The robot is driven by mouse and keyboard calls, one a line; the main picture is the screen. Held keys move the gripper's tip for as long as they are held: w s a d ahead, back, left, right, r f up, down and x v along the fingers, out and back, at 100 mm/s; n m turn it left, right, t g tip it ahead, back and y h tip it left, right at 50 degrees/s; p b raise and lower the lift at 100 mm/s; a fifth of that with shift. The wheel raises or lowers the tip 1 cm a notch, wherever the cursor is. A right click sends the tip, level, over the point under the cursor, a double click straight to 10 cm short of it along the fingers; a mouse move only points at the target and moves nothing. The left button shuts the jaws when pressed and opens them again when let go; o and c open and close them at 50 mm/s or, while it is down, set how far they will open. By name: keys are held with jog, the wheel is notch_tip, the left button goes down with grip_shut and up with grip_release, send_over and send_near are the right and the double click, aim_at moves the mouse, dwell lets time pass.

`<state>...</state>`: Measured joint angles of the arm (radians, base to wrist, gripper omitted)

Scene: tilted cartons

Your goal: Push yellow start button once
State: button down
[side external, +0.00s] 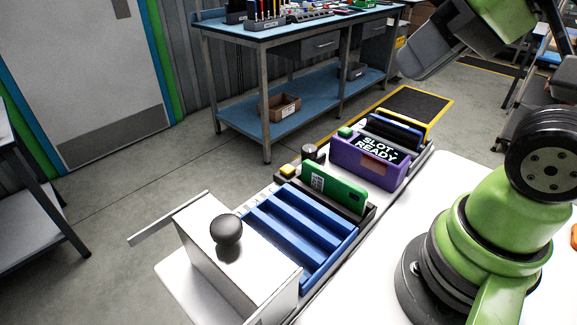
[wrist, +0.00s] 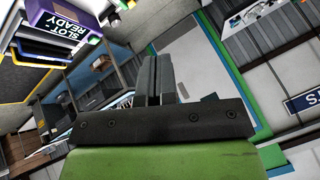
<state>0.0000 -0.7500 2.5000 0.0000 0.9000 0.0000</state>
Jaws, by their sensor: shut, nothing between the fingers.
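In the side view, part of my arm's grey and green end is high at the upper right, well away from the button; the fingertips are not clear there. I cannot surely pick out the yellow button in the wrist view.
A purple box (side external: 370,160) reading "SLOT-READY" stands behind the green carton; it also shows in the wrist view (wrist: 62,28). A blue slotted rack (side external: 300,232) and a white box with a black knob (side external: 226,230) are nearer. A blue workbench (side external: 300,22) stands behind.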

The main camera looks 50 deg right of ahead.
dwell(0.3)
jog(key=m+y, duration=0.3)
jog(key=m, duration=3.1)
send_over(289, 166)
notch_tip(289, 166, down, 17)
jog(key=shift+f, duration=0.1)
jog(key=shift+f, duration=0.1)
jog(key=shift+f, duration=4.3)
